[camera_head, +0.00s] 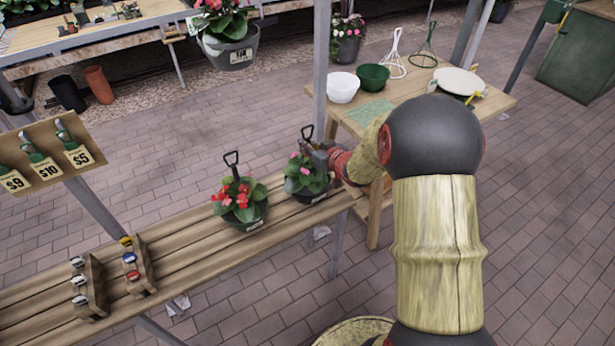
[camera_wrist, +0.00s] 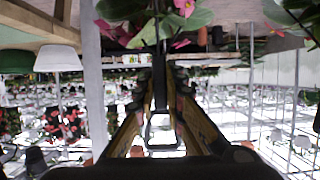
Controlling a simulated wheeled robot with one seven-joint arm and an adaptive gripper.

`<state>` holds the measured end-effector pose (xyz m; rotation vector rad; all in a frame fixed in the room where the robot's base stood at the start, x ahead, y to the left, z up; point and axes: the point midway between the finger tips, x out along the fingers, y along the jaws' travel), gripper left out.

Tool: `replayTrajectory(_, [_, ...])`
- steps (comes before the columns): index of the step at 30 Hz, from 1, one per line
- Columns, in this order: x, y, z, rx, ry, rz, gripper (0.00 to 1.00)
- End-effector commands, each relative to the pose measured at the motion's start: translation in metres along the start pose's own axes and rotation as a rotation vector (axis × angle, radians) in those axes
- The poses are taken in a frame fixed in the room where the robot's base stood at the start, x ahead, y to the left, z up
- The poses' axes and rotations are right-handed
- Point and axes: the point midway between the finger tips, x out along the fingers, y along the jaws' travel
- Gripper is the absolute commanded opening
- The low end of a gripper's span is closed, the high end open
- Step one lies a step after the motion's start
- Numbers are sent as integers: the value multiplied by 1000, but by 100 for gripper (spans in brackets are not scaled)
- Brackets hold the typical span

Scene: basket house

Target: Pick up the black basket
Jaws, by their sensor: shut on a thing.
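A black basket (camera_head: 309,195) with pink flowers and green leaves stands near the right end of the slatted wooden bench (camera_head: 200,262). It looks upright, and I cannot tell whether it is clear of the slats. My gripper (camera_head: 312,149) reaches in from the right at the top of its upright handle. In the wrist view, my gripper (camera_wrist: 160,120) is shut on the handle (camera_wrist: 162,140), whose loop shows between the fingers. Pink flowers (camera_wrist: 184,6) and leaves show at the top there. The basket's body is mostly out of that view.
A dark basket with red flowers (camera_head: 243,212) stands just left on the bench. A metal post (camera_head: 321,75) rises close behind my gripper. A table (camera_head: 495,103) with white and green bowls stands behind right. Small racks (camera_head: 137,268) sit at the bench's left.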

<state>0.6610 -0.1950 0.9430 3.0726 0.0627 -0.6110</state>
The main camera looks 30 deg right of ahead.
Motion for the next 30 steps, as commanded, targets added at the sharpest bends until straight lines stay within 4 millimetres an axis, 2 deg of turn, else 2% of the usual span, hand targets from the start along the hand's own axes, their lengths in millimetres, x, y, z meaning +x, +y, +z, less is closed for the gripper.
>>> replayTrajectory(8, [-4,0,-12,-2,6,0,0])
replayTrajectory(16, [-14,0,-38,-4,8,0,0])
replayTrajectory(23, [-42,1,-50,-3,8,2,0])
replayTrajectory(30, [-84,1,-73,-4,8,3,0])
